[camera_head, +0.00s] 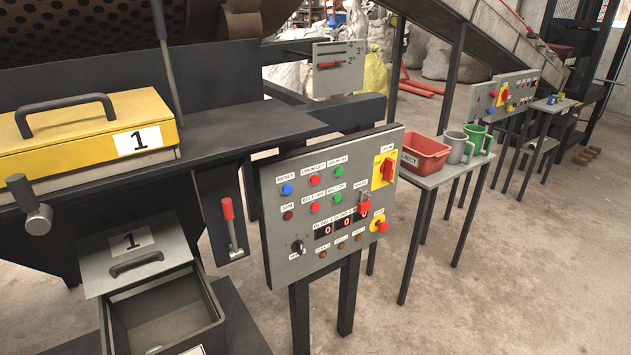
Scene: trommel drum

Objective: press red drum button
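A grey control panel (272,240) stands on dark posts in the middle of the head view. The red drum button (314,180) is in its top row, with a label above it that seems to read DRUM OFF. A blue button (287,189) is to its left and a green button (340,171) to its right. Below it is another red button (315,207), with a belt label. A red rotary switch (388,169) on a yellow plate is at the panel's upper right. Nothing covers the red drum button. Neither of my grippers is in view.
A red-handled lever (228,210) is left of the panel. A yellow box (70,140) and an open grey drawer (165,310) are at the left. A side table (440,176) with a red bin (424,154) and mugs is at the right. The floor at the right front is clear.

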